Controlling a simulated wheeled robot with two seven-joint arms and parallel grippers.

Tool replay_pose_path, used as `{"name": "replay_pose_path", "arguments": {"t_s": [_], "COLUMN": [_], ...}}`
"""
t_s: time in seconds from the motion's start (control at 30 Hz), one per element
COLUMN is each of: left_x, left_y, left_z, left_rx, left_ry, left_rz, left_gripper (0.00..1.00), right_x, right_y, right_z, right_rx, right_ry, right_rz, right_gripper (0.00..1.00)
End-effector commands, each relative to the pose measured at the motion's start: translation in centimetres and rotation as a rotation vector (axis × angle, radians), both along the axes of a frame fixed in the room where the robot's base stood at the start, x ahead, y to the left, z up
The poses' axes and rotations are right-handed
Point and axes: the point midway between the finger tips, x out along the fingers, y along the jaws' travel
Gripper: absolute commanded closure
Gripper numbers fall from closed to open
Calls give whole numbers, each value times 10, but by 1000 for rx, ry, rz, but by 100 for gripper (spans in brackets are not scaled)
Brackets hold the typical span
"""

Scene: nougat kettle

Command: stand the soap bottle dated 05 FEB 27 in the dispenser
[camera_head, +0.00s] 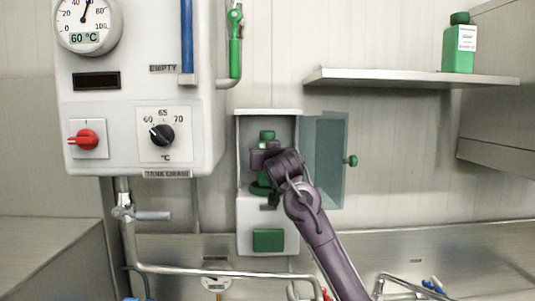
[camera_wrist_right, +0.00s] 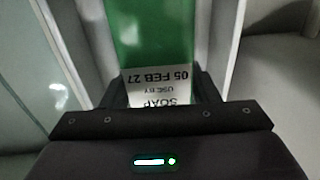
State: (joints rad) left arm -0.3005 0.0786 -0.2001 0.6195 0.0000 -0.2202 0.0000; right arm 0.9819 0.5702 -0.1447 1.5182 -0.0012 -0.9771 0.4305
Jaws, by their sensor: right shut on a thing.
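The green soap bottle (camera_wrist_right: 155,35) is between the fingers of my right gripper (camera_wrist_right: 161,92) in the right wrist view. Its white label reads SOAP, USE BY 05 FEB 27, upside down in that view. In the head view my right gripper (camera_head: 264,158) is shut on the bottle inside the white dispenser (camera_head: 240,145). The bottle's green cap (camera_head: 267,135) shows above the gripper and some green shows below; the gripper hides the middle. The bottle looks about upright. I cannot tell if its base touches the dispenser floor. My left gripper is not in view.
The dispenser's clear door (camera_head: 322,150) stands open to the right, with a green knob (camera_head: 352,161). A green panel (camera_head: 268,240) is on the dispenser's lower front. Another green bottle (camera_head: 456,58) stands on the shelf (camera_head: 410,79). A white control box (camera_head: 120,100) hangs at left.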

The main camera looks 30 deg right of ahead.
Motion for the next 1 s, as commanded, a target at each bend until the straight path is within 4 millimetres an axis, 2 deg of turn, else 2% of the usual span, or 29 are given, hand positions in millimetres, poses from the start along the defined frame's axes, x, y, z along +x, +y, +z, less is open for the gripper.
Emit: {"name": "replay_pose_path", "arguments": {"t_s": [0.33,1.0], "left_x": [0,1], "left_y": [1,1], "left_z": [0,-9], "left_rx": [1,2], "left_ry": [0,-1], "left_rz": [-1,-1], "left_gripper": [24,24], "right_x": [-1,-1], "right_y": [0,0], "right_z": [2,-11], "right_rx": [0,1], "right_ry": [-4,-5], "right_rz": [0,0], "right_gripper": [84,84]}}
